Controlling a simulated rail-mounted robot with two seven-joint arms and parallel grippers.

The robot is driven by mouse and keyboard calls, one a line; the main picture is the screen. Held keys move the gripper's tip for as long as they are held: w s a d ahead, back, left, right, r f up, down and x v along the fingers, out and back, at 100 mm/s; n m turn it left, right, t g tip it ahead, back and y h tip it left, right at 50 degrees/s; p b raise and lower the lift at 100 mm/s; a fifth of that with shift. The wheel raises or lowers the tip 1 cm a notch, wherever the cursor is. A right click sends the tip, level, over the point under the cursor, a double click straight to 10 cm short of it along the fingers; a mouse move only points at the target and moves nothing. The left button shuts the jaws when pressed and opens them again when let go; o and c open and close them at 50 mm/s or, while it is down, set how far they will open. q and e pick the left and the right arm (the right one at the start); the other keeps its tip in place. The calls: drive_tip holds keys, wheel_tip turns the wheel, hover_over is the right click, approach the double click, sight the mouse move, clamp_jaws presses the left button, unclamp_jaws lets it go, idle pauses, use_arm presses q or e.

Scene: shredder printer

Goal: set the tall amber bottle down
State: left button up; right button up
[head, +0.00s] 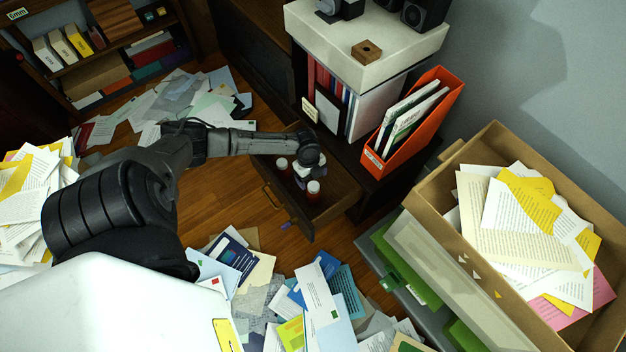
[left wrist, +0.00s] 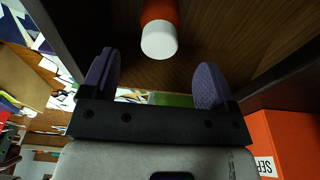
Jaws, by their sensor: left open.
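An open wooden drawer (head: 338,199) holds two amber bottles with white caps. One bottle (head: 314,194) stands upright nearer the front right and the other (head: 282,168) stands further back left; which is the tall one I cannot tell for sure. My left gripper (head: 303,180) is down at the drawer beside the bottles, its fingers largely hidden in the head view. In the left wrist view my left gripper (left wrist: 155,82) has its two purple pads spread, with nothing between them. An orange-amber bottle with a white cap (left wrist: 158,40) is beyond the pads, apart from them. My right gripper is out of view.
An orange file holder (head: 416,122) stands on the dark cabinet beside the drawer. A cardboard box of papers (head: 480,262) is at the right. Papers litter the floor. The drawer walls leave little room around the gripper.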

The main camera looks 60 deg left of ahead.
use_arm(q)
drive_tip(key=r, duration=0.1)
drive_tip(key=r+p, duration=0.1)
drive_tip(key=r, duration=0.1)
drive_tip(key=shift+s+a+r, duration=0.1)
drive_tip(key=shift+a, duration=0.1)
drive_tip(key=shift+s+d, duration=0.1)
drive_tip(key=shift+d, duration=0.25)
drive_tip(key=s+d+r+n, duration=0.1)
drive_tip(key=s+d+n, duration=0.15)
drive_tip(key=d, duration=0.45)
drive_tip(key=s+d+r+n+t, duration=0.1)
drive_tip(key=s+d, duration=0.3)
drive_tip(key=d, duration=0.4)
drive_tip(key=s+d+r+n, duration=0.1)
drive_tip(key=s+d+n, duration=0.15)
drive_tip(key=d, duration=0.45)
drive_tip(key=s+r+n+t+y, duration=0.1)
drive_tip(key=s+r+n+t, duration=0.1)
drive_tip(key=s+r+n, duration=0.4)
wheel_tip(320, 180, up, 4)
drive_tip(key=shift+d+f+n+y, duration=0.1)
drive_tip(key=shift+d+n+y, duration=0.25)
drive_tip(key=shift+n, duration=0.65)
drive_tip(key=shift+a, duration=0.1)
